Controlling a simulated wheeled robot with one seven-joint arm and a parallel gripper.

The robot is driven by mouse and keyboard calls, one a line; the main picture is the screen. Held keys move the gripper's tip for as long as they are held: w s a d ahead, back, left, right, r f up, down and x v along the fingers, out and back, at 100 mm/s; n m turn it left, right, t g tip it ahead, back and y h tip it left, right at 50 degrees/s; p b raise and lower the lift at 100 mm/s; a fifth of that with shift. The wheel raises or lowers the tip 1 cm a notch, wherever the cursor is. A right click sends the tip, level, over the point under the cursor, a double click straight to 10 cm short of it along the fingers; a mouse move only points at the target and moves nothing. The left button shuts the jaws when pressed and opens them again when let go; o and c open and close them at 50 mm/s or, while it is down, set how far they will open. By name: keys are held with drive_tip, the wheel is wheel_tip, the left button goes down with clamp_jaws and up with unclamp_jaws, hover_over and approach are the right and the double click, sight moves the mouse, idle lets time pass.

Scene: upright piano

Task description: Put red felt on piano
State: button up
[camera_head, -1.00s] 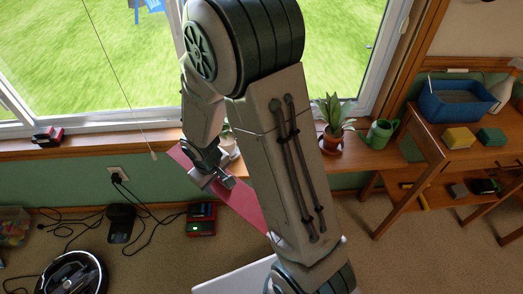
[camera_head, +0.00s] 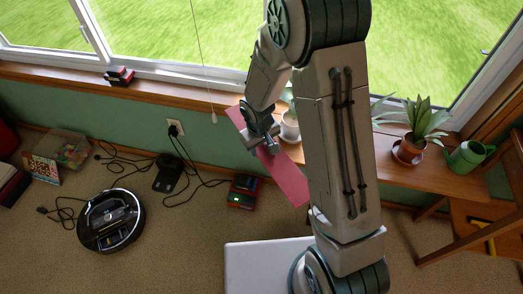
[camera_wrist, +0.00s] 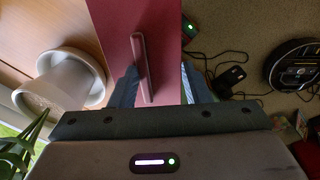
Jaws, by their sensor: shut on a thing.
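The red felt (camera_head: 284,178) is a long, flat, dark pink-red strip. It hangs tilted in front of the window sill in the head view. My gripper (camera_head: 263,140) is shut on it near its upper part. In the wrist view the felt (camera_wrist: 120,25) runs away from my gripper (camera_wrist: 150,88), with a raised narrow bar on its face between the fingers. Part of the felt's right edge is close to my forearm in the head view. No piano shows in either view.
A wooden sill (camera_head: 168,98) runs under the window, with a white pot (camera_head: 290,127), a potted plant (camera_head: 410,150) and a green watering can (camera_head: 467,156). On the carpet are a robot vacuum (camera_head: 110,220), cables, a red charger (camera_head: 243,190) and a toy box (camera_head: 68,150).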

sight(262, 152)
drive_tip(key=shift+f+b, duration=0.75)
drive_tip(key=shift+f, duration=0.75)
drive_tip(key=shift+f, duration=0.2)
drive_tip(key=o, duration=1.2)
drive_tip(key=shift+r, duration=0.1)
drive_tip(key=shift+r, duration=0.1)
